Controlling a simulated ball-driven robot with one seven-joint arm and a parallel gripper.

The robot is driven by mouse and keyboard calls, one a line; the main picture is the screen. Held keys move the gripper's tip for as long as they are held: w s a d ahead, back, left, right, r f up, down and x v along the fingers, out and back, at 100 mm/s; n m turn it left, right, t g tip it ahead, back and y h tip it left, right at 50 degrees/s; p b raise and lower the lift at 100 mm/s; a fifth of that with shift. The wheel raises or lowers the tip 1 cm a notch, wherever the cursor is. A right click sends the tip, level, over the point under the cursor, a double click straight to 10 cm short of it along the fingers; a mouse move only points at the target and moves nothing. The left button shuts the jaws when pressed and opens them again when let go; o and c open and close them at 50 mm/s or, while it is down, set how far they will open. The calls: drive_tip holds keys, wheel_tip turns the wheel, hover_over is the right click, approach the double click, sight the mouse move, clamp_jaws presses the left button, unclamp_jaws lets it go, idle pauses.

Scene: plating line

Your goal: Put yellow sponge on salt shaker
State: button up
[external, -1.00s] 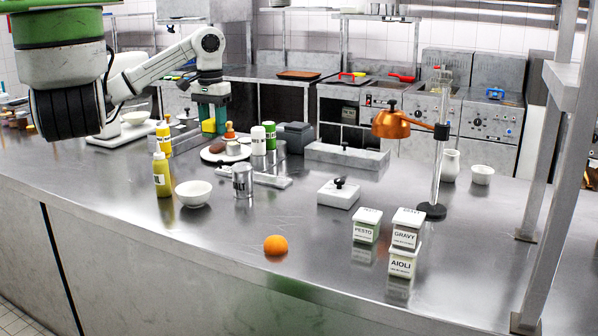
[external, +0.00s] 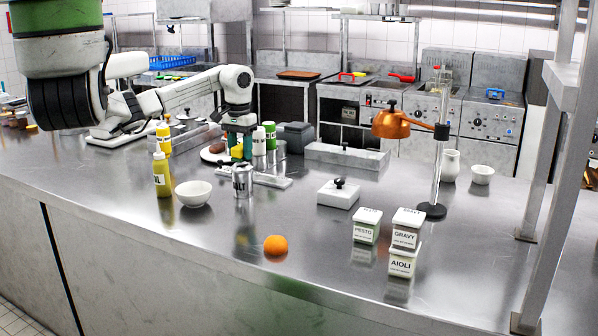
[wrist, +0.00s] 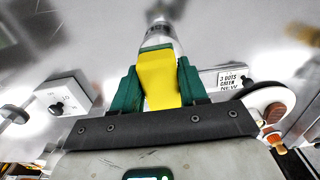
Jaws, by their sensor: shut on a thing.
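My gripper (external: 240,148) is shut on the yellow sponge (wrist: 158,80), which sits between its green fingers in the wrist view. In the external view only a small yellow part of the sponge (external: 237,152) shows between the fingers. A metal shaker with a dark label (external: 242,181), which looks like the salt shaker, stands upright on the counter, in front of and below my gripper. A silver cylinder, apparently this shaker (wrist: 158,36), shows just beyond the sponge in the wrist view. Whether sponge and shaker touch cannot be told.
A white bowl (external: 194,193) and a yellow bottle (external: 162,174) stand left of the shaker. A white bottle (external: 259,141) and a green bottle (external: 270,136) stand behind it. An orange (external: 275,245) lies near the front edge. The counter between shaker and orange is clear.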

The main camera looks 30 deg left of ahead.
sight(240, 146)
drive_tip(key=shift+f, duration=0.7)
drive_tip(key=shift+f, duration=0.1)
drive_tip(key=o, duration=1)
drive_tip(key=shift+o, duration=0.2)
wheel_tip(240, 146, up, 12)
drive_tip(key=b, duration=0.2)
